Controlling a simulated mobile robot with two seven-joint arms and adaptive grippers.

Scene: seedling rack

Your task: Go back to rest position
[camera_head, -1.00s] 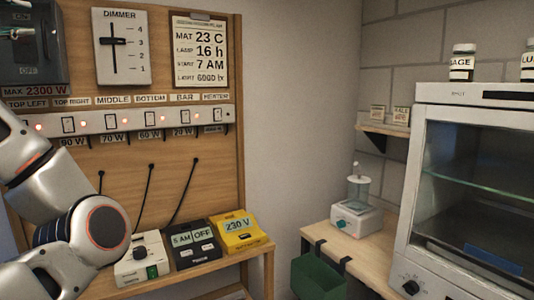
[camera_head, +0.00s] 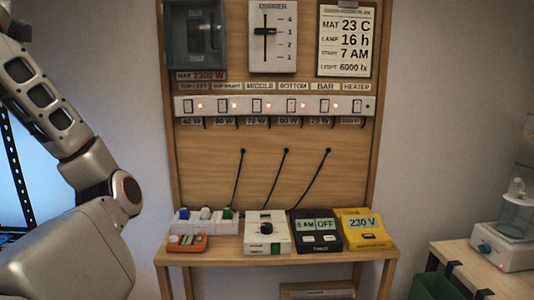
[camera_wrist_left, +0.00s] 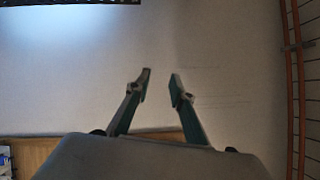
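My left arm rises along the left side of the head view, and its gripper is out of that frame. In the left wrist view my left gripper (camera_wrist_left: 160,82) is open, with its two fingers apart and nothing between them. Behind the fingers is a plain pale surface. My right gripper is in neither view.
A wooden board carries a dimmer (camera_head: 273,38), a schedule card (camera_head: 345,42) and a switch strip (camera_head: 290,106). A wooden shelf (camera_head: 215,259) below holds several devices, including a yellow 230 V unit (camera_head: 366,230). A bench (camera_head: 463,262) stands at the right.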

